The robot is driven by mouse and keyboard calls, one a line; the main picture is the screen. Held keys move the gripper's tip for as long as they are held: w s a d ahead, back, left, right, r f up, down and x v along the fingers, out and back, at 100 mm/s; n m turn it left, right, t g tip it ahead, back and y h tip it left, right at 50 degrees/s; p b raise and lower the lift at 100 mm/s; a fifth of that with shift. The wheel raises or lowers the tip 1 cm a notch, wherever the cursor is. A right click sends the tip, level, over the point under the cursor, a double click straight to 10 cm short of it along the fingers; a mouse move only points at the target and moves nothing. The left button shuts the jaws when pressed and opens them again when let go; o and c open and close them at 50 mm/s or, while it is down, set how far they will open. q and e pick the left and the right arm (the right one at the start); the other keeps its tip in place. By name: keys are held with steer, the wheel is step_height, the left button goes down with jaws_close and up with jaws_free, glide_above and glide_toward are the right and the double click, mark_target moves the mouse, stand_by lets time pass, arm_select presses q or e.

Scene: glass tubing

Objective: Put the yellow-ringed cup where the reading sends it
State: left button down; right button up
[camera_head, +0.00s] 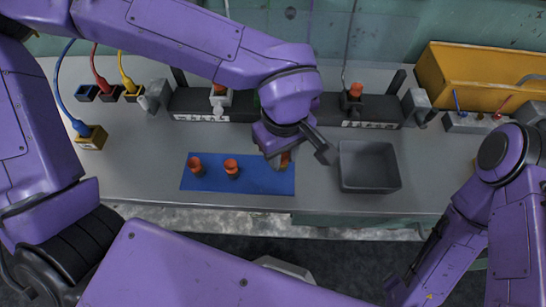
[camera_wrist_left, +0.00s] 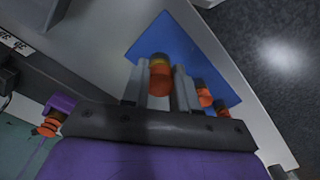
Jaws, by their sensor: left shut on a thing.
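My left gripper (camera_head: 280,158) is shut on an orange cup, held over the right end of the blue mat (camera_head: 262,182). The wrist view shows the held cup (camera_wrist_left: 159,78) between the two fingers, with a yellow band near its far end. Its height above the mat is unclear. Two more orange cups, one at left (camera_head: 195,166) and one nearer the middle (camera_head: 232,168), stand on the mat; their ring colours are too small to tell. My right gripper is not visible; only my right arm shows. No readable reading is seen.
A grey bin (camera_head: 368,187) stands right of the mat. Behind are two black stations (camera_head: 190,103) (camera_head: 375,112) with orange-topped pieces and small, illegible labels. Cabled blocks (camera_head: 91,137) stand at left. A yellow box (camera_head: 480,75) and a switch block (camera_head: 475,123) are at right.

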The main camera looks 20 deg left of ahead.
arm_select(q)
steer(key=f, duration=0.1)
steer(key=a+f, duration=0.1)
steer(key=f, duration=0.2)
steer(key=shift+w+a+f+b, duration=0.1)
steer(key=shift+a+f+b, duration=0.2)
steer(key=shift+a+f, duration=0.1)
steer(key=shift+w+d+f, duration=0.1)
steer(key=shift+w+f, duration=0.1)
steer(key=shift+f, duration=0.1)
steer(key=shift+s, duration=0.1)
steer(key=shift+f, duration=0.1)
steer(key=c, duration=0.9)
jaws_free()
steer(key=shift+o, duration=0.2)
